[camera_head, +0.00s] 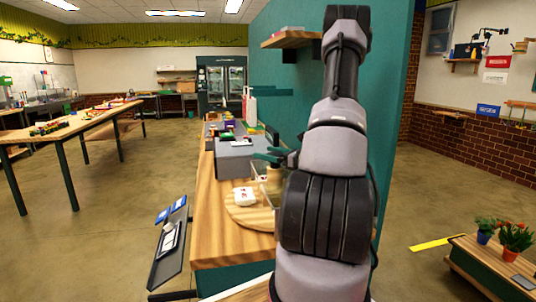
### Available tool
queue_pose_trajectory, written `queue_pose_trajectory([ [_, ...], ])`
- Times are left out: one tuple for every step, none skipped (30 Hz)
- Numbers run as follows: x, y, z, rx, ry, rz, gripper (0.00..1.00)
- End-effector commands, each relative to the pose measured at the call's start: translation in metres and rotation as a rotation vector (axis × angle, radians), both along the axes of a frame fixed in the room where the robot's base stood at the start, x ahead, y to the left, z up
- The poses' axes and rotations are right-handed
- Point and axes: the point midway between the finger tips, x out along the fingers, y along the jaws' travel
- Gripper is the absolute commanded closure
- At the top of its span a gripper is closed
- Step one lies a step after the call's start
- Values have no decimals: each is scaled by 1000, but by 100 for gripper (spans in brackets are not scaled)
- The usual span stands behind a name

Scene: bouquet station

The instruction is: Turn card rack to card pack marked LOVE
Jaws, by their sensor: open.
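A round wooden disc (236,215) lies on the near part of the wooden counter, partly hidden by my arm. A small white pack with a red mark (243,196) sits on it near its left edge; its lettering is too small to read. Beside it stands a tan post-like thing (274,179), with dark green flat pieces (268,157) at its top. These may be parts of the card rack; I cannot tell. No pack clearly reads LOVE. My raised arm fills the middle right of the view. My gripper is not in view.
A grey box (235,158) stands behind the disc on the counter (206,193). A dark tilted tray (170,243) hangs off its left side. A teal wall (282,90) rises behind. A table (82,122) is at left; potted red flowers (515,237) are at lower right. Floor at left is clear.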

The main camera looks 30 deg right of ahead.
Motion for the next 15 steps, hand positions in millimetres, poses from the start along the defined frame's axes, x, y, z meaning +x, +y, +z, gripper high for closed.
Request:
queue_pose_trajectory([
  [0, 0, 0, 0, 0, 0, 0],
  [0, 0, 0, 0, 0, 0, 0],
  [0, 0, 0, 0, 0, 0, 0],
  [0, 0, 0, 0, 0, 0, 8],
  [0, 0, 0, 0, 0, 0, 19],
  [0, 0, 0, 0, 0, 1, 34],
  [0, 0, 0, 0, 0, 1, 46],
  [0, 0, 0, 0, 0, 1, 57],
  [0, 0, 0, 0, 0, 1, 73],
  [0, 0, 0, 0, 0, 1, 84],
  [0, 0, 0, 0, 0, 1, 96],
  [0, 0, 0, 0, 0, 1, 100],
  [0, 0, 0, 0, 0, 1, 100],
  [0, 0, 0, -1, 0, 1, 100],
  [0, 0, 0, -1, 0, 1, 100],
])
